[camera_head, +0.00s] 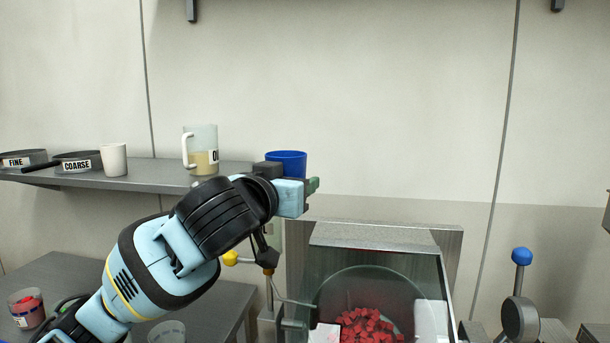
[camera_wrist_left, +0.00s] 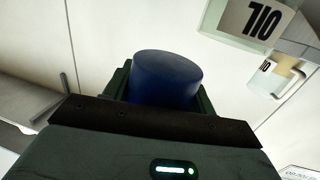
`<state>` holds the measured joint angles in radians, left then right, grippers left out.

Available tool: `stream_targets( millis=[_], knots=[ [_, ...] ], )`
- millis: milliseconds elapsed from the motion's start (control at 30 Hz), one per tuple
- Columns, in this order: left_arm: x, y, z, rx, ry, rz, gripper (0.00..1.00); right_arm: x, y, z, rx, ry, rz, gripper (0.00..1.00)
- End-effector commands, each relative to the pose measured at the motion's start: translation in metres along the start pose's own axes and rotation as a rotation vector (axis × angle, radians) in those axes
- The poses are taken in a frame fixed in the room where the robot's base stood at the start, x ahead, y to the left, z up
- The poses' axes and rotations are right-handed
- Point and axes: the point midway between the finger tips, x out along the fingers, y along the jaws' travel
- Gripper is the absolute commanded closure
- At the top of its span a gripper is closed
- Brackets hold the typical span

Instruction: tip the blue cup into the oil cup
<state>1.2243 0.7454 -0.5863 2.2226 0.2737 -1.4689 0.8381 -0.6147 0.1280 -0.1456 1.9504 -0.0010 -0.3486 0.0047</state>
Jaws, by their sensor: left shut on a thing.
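The blue cup (camera_head: 287,162) is held upright in my left gripper (camera_head: 312,185), high in front of the wall and to the right of the oil cup. In the left wrist view the blue cup (camera_wrist_left: 166,78) sits between the green fingers. The oil cup (camera_head: 201,145) is a clear, handled cup with yellowish liquid in its lower part. The oil cup (camera_wrist_left: 247,22) also shows at the upper right of the left wrist view. The right gripper is not in view.
The grey shelf (camera_head: 148,177) also bears a white cup (camera_head: 114,159) and pans labelled FINE and COARSE (camera_head: 77,162). A glass-fronted hood (camera_head: 375,240) with red pieces inside stands below right. A cup with red contents (camera_head: 26,308) is at lower left.

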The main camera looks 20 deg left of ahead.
Motion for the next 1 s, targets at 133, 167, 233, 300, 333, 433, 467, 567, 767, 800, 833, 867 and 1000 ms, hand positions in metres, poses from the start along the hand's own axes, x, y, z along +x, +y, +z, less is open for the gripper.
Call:
stream_targets(
  millis=[133, 167, 233, 300, 333, 433, 467, 567, 767, 800, 833, 867, 1000],
  knots=[
    [-0.0005, 0.0, -0.0008, 0.0, 0.003, 0.001, 0.7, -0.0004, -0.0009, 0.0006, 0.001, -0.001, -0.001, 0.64],
    [-0.0005, 0.0001, -0.0008, 0.0, 0.003, 0.001, 0.7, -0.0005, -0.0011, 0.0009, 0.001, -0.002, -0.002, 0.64],
    [-0.0005, 0.0, -0.0008, 0.0, 0.003, 0.001, 0.7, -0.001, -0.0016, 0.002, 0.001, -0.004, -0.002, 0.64],
    [-0.0005, 0.0001, -0.0008, 0.0, 0.003, 0.001, 0.7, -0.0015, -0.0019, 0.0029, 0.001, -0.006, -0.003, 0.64],
    [-0.0005, 0.0001, -0.0008, 0.0, 0.003, 0.0, 0.7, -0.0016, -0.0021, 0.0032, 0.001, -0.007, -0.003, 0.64],
    [-0.0006, 0.0001, -0.0008, 0.0, 0.003, 0.001, 0.7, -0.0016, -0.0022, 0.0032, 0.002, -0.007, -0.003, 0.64],
    [-0.0007, 0.0002, -0.0008, -0.001, 0.003, 0.001, 0.7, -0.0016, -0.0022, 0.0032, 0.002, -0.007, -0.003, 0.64],
    [-0.0015, 0.0003, -0.0007, -0.002, 0.002, 0.001, 0.7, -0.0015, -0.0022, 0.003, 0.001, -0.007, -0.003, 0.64],
    [-0.003, 0.0027, -0.0023, -0.041, -0.004, 0.004, 0.7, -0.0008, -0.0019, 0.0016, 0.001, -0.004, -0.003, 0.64],
    [-0.0032, 0.0033, -0.0027, -0.056, -0.007, 0.005, 0.7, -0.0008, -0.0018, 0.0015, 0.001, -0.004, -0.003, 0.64],
    [-0.0033, 0.0035, -0.0029, -0.067, -0.009, 0.004, 0.7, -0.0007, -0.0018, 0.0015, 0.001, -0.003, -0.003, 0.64],
    [-0.0034, 0.0039, -0.003, -0.079, -0.012, 0.005, 0.7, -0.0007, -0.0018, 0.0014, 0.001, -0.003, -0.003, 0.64],
    [-0.0038, 0.0064, -0.0041, -0.13, -0.022, 0.008, 0.7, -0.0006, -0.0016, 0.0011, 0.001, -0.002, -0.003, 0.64]
  ],
)
